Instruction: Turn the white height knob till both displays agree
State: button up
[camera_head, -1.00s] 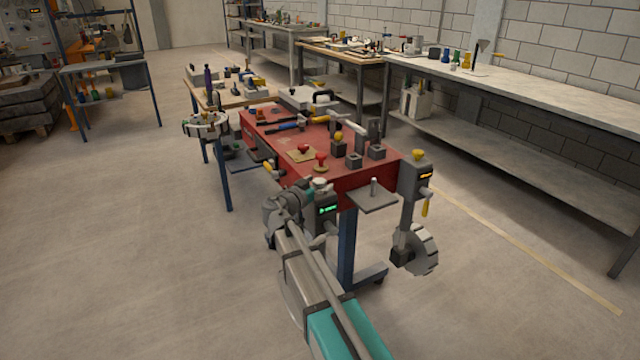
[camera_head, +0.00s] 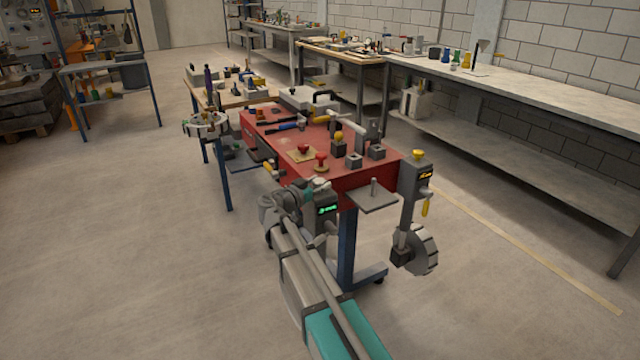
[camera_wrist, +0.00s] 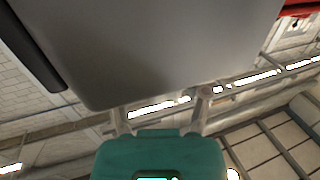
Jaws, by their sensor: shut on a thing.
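Two grey display units stand at the near end of the red bench. The left unit (camera_head: 325,222) has a green display (camera_head: 327,210). The right unit (camera_head: 414,187) has an amber display (camera_head: 426,175) and a yellow knob (camera_head: 418,154) on top. The figures are too small to compare. My gripper (camera_head: 318,188) is at the top of the left unit, shut on the white height knob, which it mostly hides. In the wrist view, a large grey surface (camera_wrist: 160,45) fills the upper middle beyond my teal gripper body; the knob cannot be made out there.
The red bench top (camera_head: 275,140) carries red-knobbed parts and grey blocks. A small grey shelf (camera_head: 374,197) juts out between the units. A grey toothed wheel (camera_head: 422,250) hangs below the right unit. Open floor (camera_head: 500,300) lies right of the bench.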

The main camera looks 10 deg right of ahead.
jog(key=m+g+h, duration=0.1)
jog(key=g, duration=0.1)
jog(key=m+g+h, duration=0.1)
jog(key=m+g, duration=0.1)
jog(key=g, duration=0.1)
jog(key=m+g+h, duration=0.1)
jog(key=m+g, duration=0.1)
jog(key=shift+w+g, duration=0.3)
jog(key=shift+w, duration=0.05)
jog(key=shift+s+m+g, duration=0.2)
jog(key=shift+m+g, duration=1.9)
jog(key=shift+g, duration=1)
jog(key=shift+s, duration=0.1)
jog(key=o, duration=1.2)
jog(key=shift+c, duration=0.2)
jog(key=shift+s+n+t, duration=0.1)
jog(key=shift+n+t, duration=0.2)
jog(key=shift+t, duration=0.1)
jog(key=shift+t, duration=0.4)
jog(key=shift+s+n+t, duration=0.1)
jog(key=shift+n+t, duration=1.8)
jog(key=shift+t, duration=0.7)
jog(key=shift+n+t+y, duration=1)
jog(key=shift+n+t, duration=0.45)
jog(key=shift+t, duration=0.6)
jog(key=shift+n+t+y, duration=1)
jog(key=shift+n+t, duration=0.45)
jog(key=shift+t, duration=0.6)
